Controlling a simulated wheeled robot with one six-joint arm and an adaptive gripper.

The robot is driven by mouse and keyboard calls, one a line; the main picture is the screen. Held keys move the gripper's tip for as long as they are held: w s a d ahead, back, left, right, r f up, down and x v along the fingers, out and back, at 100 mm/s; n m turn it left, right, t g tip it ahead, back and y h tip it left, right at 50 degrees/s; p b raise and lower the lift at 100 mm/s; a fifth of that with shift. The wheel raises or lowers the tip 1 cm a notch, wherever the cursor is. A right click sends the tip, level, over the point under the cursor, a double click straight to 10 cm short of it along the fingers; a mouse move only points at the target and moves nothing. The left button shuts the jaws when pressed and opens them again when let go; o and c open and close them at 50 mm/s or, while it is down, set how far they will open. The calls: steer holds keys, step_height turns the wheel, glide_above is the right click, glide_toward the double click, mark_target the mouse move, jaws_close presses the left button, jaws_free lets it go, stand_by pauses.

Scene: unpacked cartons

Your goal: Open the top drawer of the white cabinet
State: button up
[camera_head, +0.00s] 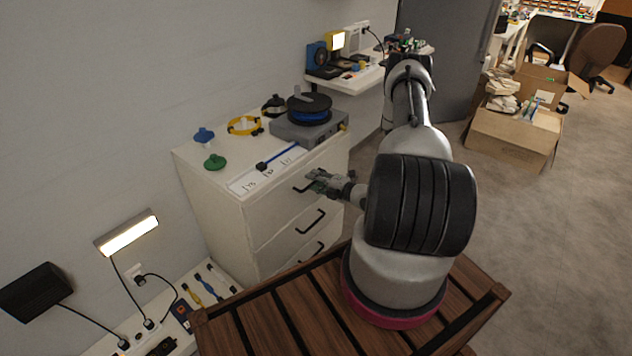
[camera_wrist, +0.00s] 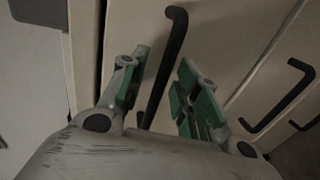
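The white cabinet (camera_head: 215,190) stands against the wall with three drawers stacked on its front, each with a black bar handle. The top drawer (camera_head: 270,206) looks shut. Its handle (camera_head: 301,189) is partly hidden by my gripper (camera_head: 317,180). In the wrist view, the top handle (camera_wrist: 168,65) runs between the two green-padded fingers of my gripper (camera_wrist: 163,85). The fingers are apart, one on each side of the handle.
The cabinet top holds a grey device with a black spool (camera_head: 310,108), a yellow ring (camera_head: 244,125) and green and blue knobs. A slatted wooden surface (camera_head: 262,325) lies below my arm. Open cardboard cartons (camera_head: 515,138) stand on the floor at right, with clear floor before them.

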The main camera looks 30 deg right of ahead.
jaws_close()
steer(key=f+v, duration=0.3)
steer(key=v, duration=1.1)
steer(key=s+f+v, duration=0.1)
steer(key=f+v, duration=0.2)
steer(key=v, duration=1.1)
steer(key=shift+s+d, duration=0.1)
jaws_free()
